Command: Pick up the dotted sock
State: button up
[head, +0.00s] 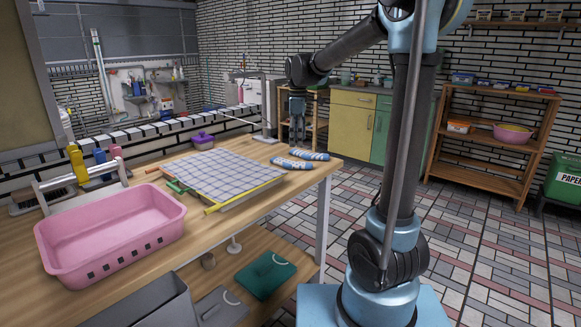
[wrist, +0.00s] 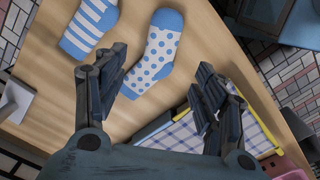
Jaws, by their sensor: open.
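The dotted sock, white with blue dots and blue cuff, heel and toe, lies flat on the wooden table. It shows in the wrist view (wrist: 160,48) between and beyond my fingers. In the head view two blue-and-white socks lie near the table's right end; the nearer one (head: 292,163), beside the checked cloth, appears to be the dotted one. A blue-and-white striped sock (wrist: 88,28) lies beside it. My gripper (wrist: 163,62) is open and empty, pointing down above the table close to the socks; it also shows in the head view (head: 297,142).
A checked cloth (head: 222,174) covers a board left of the socks. A pink basin (head: 110,235) stands at the table's near left. A small purple pot (head: 203,141) and a lamp-like stand (head: 265,125) are at the back. The table's right edge is close to the socks.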

aim_at(298, 163)
jog(key=shift+f, duration=4.8)
jog(key=c, duration=0.9)
